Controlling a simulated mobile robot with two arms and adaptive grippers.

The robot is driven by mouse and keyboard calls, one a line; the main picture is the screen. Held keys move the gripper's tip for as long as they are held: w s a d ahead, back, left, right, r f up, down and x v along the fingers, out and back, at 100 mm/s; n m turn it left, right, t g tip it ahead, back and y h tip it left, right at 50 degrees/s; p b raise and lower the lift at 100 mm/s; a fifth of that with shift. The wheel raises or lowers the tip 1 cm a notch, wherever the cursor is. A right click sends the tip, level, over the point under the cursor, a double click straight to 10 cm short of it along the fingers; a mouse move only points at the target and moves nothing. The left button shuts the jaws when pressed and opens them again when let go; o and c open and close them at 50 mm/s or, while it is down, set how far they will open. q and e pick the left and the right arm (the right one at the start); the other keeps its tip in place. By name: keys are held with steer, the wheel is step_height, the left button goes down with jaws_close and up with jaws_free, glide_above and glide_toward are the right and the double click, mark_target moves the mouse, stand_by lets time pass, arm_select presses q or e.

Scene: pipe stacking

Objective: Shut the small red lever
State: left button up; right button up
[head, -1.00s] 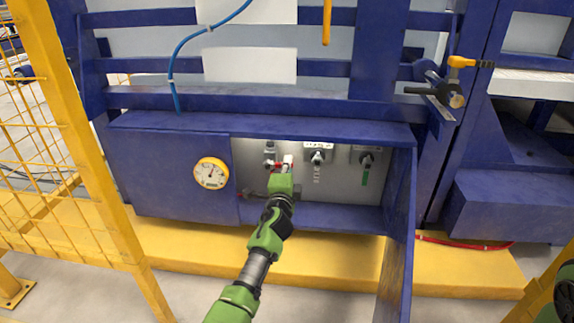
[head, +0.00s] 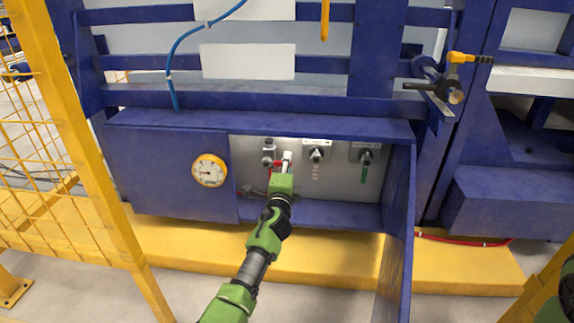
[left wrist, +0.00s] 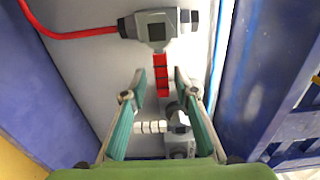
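The small red lever (head: 277,163) is on the grey panel in the blue cabinet; in the head view my gripper partly covers it. In the left wrist view the red lever (left wrist: 161,75) points down from a grey valve body (left wrist: 155,29). My left gripper (left wrist: 160,73) is open, its fingertips on either side of the lever's lower part with gaps showing. I cannot tell how deep the lever sits between them. My right gripper is out of view.
A round yellow gauge (head: 209,170) is left of the panel. A yellow mesh fence (head: 110,180) stands at left. A red cable (left wrist: 75,34) leads to the valve.

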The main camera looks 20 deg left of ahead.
arm_select(q)
steer(key=v, duration=0.7)
steer(key=shift+s, duration=0.25)
steer(key=shift+d, duration=0.1)
stand_by(0.4)
